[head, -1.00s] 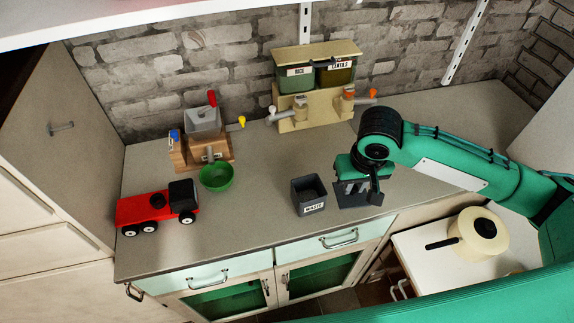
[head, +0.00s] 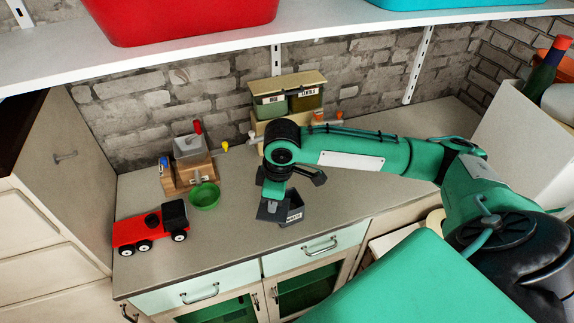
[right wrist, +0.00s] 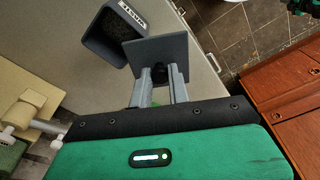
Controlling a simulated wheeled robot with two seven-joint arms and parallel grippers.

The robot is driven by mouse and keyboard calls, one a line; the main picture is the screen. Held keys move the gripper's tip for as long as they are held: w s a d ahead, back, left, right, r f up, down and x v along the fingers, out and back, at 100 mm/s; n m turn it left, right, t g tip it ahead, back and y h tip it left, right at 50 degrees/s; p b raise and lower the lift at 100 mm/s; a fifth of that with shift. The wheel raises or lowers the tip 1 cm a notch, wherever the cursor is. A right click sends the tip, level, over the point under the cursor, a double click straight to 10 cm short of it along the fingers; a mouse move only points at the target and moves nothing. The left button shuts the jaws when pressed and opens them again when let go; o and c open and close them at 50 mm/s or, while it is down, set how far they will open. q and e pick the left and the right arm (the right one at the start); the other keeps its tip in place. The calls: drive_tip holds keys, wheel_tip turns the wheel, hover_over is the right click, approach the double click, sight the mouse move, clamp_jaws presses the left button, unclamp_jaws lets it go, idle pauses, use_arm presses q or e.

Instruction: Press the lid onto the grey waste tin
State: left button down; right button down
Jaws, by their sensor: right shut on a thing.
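The grey waste tin (head: 294,214) stands on the worktop near its front edge, its label facing front. In the right wrist view the tin (right wrist: 116,36) is open at the top and shows a dark inside. My right gripper (right wrist: 158,84) is shut on the dark knob of the square grey lid (right wrist: 158,52). The lid is beside the tin's opening in that view, not seated on it. In the head view my right gripper (head: 272,190) is above the tin and hides part of its top. My left gripper is not in view.
A green bowl (head: 204,196) and a red toy truck (head: 150,230) stand to the left. A wooden mill (head: 188,165) is behind the bowl. The dispenser with two bins (head: 287,98) stands at the wall, partly behind my arm. A shelf (head: 330,35) runs above.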

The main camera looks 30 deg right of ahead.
drive_tip(key=w+d+r+n+g+p, duration=0.1)
drive_tip(key=d+r+n+p, duration=0.15)
drive_tip(key=n, duration=0.35)
drive_tip(key=w+d+r+n+p, duration=0.1)
drive_tip(key=w+d+n+p, duration=0.1)
drive_tip(key=d+n, duration=0.35)
wheel_tip(320, 180, down, 6)
drive_tip(key=a+n+b, duration=0.1)
drive_tip(key=b, duration=0.4)
drive_tip(key=shift+a+f+g, duration=0.15)
drive_tip(key=shift+a+g, duration=0.15)
drive_tip(key=shift+a, duration=0.05)
drive_tip(key=shift+s+p, duration=0.1)
drive_tip(key=shift+p, duration=0.95)
idle(0.7)
drive_tip(key=shift+f+p, duration=0.15)
drive_tip(key=shift+p, duration=0.25)
idle(0.9)
drive_tip(key=shift+p, duration=0.45)
idle(0.5)
